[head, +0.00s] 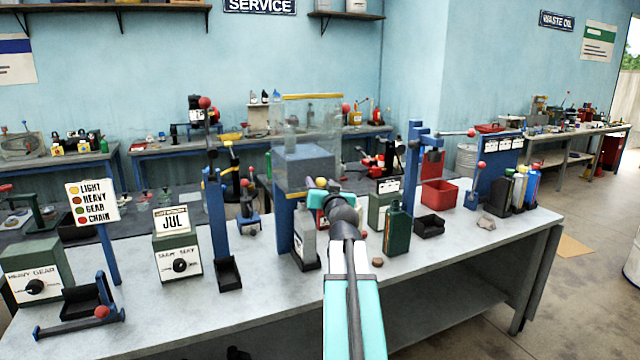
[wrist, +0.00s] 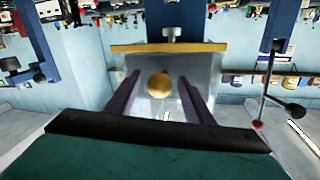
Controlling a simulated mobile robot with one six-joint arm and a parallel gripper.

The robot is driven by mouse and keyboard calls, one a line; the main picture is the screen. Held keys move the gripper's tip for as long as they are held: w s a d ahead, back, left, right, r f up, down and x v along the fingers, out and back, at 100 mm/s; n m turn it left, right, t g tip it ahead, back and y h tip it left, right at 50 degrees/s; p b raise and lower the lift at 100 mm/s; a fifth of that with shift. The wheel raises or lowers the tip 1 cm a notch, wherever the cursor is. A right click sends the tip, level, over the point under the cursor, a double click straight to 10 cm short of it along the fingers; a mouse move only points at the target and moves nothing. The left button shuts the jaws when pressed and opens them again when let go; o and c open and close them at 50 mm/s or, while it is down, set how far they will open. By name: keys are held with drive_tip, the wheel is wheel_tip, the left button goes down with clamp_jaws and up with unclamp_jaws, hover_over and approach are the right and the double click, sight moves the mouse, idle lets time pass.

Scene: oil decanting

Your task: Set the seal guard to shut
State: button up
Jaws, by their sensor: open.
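The seal guard, as I take it, is the clear panel (head: 312,125) with a yellow top edge, standing upright around and above a grey-blue block (head: 305,160) at the bench's middle. In the wrist view the clear panel (wrist: 205,70) shows with its yellow bar (wrist: 168,47). A round yellow knob (wrist: 159,86) shows between the fingers of my gripper (wrist: 160,80). The gripper is open, its fingers on either side of the knob, and I see no contact. In the head view my arm hides the fingertips and part of the guard's lower area.
A grey bottle (head: 304,235) and a green bottle (head: 397,228) stand on either side of my arm. A blue post with a red-knobbed lever (head: 471,133) is to the right. The SEAM dial box (head: 180,262) stands left. The front bench edge is mostly clear.

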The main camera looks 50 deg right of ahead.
drive_tip(key=shift+w+d, duration=0.15)
drive_tip(key=shift+w, duration=0.1)
clamp_jaws()
drive_tip(key=shift+f, duration=0.15)
wheel_tip(320, 180, down, 30)
drive_tip(key=b, duration=3.1)
drive_tip(key=shift+f+b, duration=0.1)
drive_tip(key=shift+b, duration=0.25)
drive_tip(key=shift+f, duration=0.1)
unclamp_jaws()
